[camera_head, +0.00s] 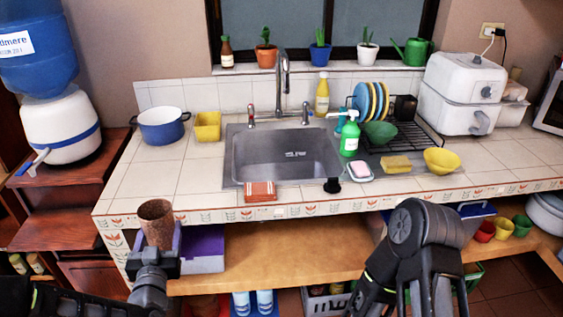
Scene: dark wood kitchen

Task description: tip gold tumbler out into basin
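The gold tumbler (157,220), brownish and speckled, is upright in front of the counter's left front corner. My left gripper (156,246) is at its lower part and appears shut on it, though the fingertips are partly hidden. The basin (285,168) is a grey metal sink set into the tiled counter, right of and beyond the tumbler. It looks empty. My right arm is bent at the lower right, in front of the counter, and its gripper does not show.
A blue pot (161,128) and yellow container (208,127) stand left of the basin. A green soap bottle (350,138), dish rack and yellow bowl (441,160) stand right.

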